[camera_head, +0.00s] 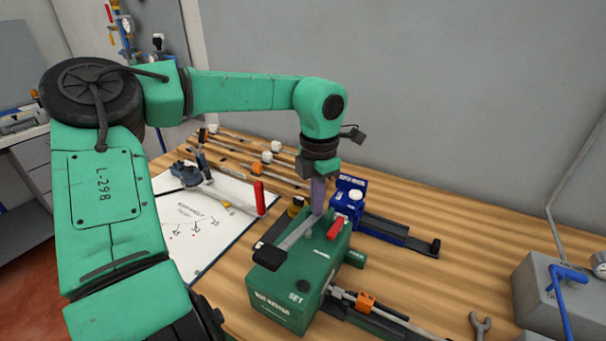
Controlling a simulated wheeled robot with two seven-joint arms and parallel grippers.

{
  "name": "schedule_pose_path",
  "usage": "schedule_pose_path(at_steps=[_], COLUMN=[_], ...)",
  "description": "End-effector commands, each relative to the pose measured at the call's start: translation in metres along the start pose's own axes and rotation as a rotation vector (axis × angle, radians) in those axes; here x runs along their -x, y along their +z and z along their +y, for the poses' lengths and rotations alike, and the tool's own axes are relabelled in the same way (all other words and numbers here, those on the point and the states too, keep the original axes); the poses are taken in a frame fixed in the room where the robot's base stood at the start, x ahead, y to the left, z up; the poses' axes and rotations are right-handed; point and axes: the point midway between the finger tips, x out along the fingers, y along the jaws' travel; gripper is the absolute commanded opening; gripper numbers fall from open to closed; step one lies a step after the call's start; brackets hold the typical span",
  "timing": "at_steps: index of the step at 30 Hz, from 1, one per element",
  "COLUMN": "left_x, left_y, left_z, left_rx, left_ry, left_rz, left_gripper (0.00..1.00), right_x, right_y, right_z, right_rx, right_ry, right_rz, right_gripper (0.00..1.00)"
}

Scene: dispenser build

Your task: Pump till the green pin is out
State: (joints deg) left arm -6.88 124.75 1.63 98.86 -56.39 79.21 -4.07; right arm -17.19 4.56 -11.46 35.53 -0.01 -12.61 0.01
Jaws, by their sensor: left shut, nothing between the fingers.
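The green dispenser box (285,303) stands on the wooden bench. A flat grey lever (297,234) with a black end grip (266,257) lies across its top, and a small red lever (338,228) sits beside it. A short green cylinder (355,259) sticks out at the box's right side; I cannot tell whether it is the green pin. My left gripper (318,211) points down, shut and empty, at the far end of the grey lever. I cannot tell whether it touches the lever. My right gripper is not in view.
A blue device (347,205) with a dark rail stands just behind the box. A white sheet (205,228) and a red-handled tool (259,198) are to the left. A wrench (480,325) and a grey box (540,290) are at the right. The bench's right middle is clear.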

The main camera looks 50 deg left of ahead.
Motion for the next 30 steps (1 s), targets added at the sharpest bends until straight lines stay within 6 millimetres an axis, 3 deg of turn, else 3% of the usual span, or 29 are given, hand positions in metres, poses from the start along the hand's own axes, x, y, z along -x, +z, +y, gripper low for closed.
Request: schedule_pose_path(at_steps=[1, 6, 13, 21, 30], left_x=[-0.011, -0.026, -0.021, 0.002, 0.003], left_y=[-0.001, -0.003, -0.004, -0.004, -0.002], left_z=[0.000, 0.000, -0.001, -0.001, 0.000], left_rx=[0.000, 0.000, 0.000, -0.001, 0.000], left_ry=[-0.001, -0.003, -0.006, -0.005, -0.002], left_rz=[0.006, 0.014, 0.018, 0.017, 0.010], left_gripper=[0.00, 0.00, 0.00, 0.00, 0.00], right_x=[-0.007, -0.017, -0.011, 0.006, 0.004], right_y=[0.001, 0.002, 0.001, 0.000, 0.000], right_z=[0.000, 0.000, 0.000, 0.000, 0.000], right_rx=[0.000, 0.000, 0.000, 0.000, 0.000], right_ry=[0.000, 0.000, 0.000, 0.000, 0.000], right_rz=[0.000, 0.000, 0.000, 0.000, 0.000], right_gripper=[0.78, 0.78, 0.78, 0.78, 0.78])
